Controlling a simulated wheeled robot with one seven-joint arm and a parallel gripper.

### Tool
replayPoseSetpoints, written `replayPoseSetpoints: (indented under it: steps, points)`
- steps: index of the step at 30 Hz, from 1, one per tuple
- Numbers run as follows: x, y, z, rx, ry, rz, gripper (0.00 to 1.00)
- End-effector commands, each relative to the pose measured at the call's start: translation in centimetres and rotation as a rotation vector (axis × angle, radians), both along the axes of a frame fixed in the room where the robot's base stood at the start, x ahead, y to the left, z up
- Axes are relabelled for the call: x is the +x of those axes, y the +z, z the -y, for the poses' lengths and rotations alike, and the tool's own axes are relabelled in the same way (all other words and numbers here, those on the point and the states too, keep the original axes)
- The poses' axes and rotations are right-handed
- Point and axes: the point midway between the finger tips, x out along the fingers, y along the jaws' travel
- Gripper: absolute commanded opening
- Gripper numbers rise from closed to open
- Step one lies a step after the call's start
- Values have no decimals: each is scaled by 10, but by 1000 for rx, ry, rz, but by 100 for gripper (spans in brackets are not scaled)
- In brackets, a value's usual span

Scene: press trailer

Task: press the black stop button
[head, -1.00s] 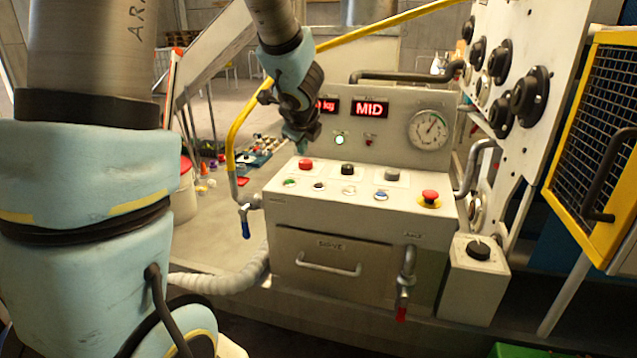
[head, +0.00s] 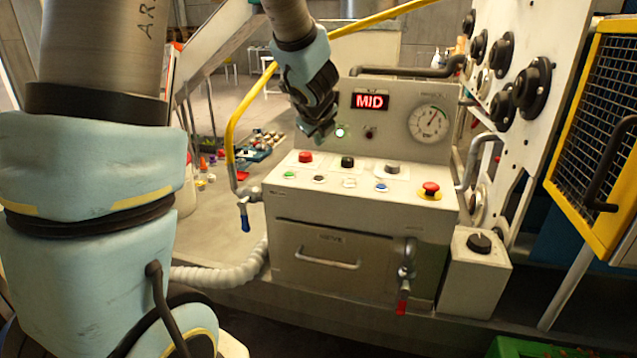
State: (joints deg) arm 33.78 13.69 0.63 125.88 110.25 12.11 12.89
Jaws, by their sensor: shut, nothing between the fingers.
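The black stop button (head: 347,162) sits in the back row on the sloped top of the grey control console (head: 430,208). A red button (head: 305,157) is to its left and a grey button (head: 392,168) to its right. My gripper (head: 319,135) hangs from above, in front of the console's upright back panel. In the picture it is above and slightly left of the black button, with a visible gap between them. Its fingers look small and dark and are shut and empty. My gripper hides part of the back panel.
A front row holds several small buttons, including a green one (head: 290,174) and a blue one (head: 381,187). A red mushroom button (head: 430,189) stands at the right. A yellow rail (head: 237,120) runs left of the console, and a knobbed panel (head: 530,90) stands right.

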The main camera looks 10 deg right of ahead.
Motion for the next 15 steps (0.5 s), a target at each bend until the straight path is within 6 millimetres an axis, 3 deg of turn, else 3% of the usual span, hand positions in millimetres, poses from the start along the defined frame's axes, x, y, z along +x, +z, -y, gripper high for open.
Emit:
replayPoseSetpoints:
  steps: [1, 9, 15]
  points:
    - [0, -12, 0, 1, 0, 0, 0]
    - [0, -51, 0, 0, 1, -1, 0]
    - [0, -69, 0, 0, 0, 0, 0]
